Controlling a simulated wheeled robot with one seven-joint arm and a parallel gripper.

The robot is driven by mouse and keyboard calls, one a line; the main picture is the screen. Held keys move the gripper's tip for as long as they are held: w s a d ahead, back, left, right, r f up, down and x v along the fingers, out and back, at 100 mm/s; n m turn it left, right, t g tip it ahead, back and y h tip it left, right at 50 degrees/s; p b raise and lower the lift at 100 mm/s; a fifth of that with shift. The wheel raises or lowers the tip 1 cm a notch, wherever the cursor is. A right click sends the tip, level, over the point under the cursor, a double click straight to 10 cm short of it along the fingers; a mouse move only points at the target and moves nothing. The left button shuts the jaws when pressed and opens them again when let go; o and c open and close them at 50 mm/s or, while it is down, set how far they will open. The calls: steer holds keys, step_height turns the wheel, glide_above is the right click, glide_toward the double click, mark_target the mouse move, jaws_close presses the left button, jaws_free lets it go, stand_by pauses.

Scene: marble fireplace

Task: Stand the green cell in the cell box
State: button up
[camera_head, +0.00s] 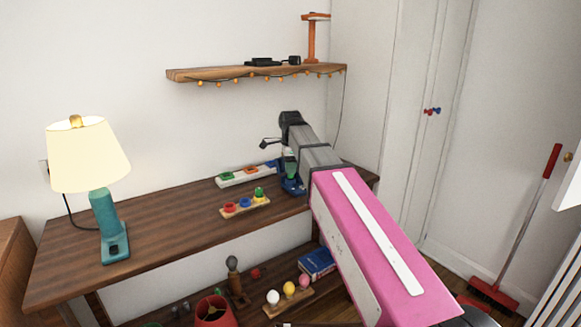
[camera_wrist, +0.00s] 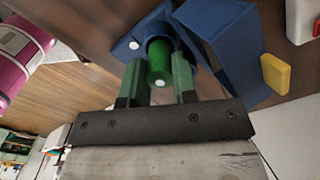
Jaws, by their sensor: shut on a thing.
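The green cell (camera_wrist: 160,64) is a short cylinder with a pale tip, held between the two green fingers of my gripper (camera_wrist: 160,82). Its far end meets a round blue part of the cell box (camera_wrist: 226,40); I cannot tell how deep it sits. The cell box is blue, with a tall block beside that round part. In the head view the cell box (camera_head: 293,188) stands near the right end of the wooden desk. My gripper is right over it there, and my arm hides part of the box.
A yellow block (camera_wrist: 275,73) lies beside the cell box. A white strip with coloured pieces (camera_head: 236,180) and a wooden board with coloured pegs (camera_head: 236,212) are to its left. A lamp (camera_head: 108,225) stands at the desk's left. A shelf (camera_head: 215,74) hangs above.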

steer(key=shift+f, duration=1.1)
steer(key=o, duration=1)
steer(key=shift+r, duration=0.1)
step_height(320, 180, up, 11)
steer(key=shift+f, duration=0.15)
steer(key=shift+s, duration=0.1)
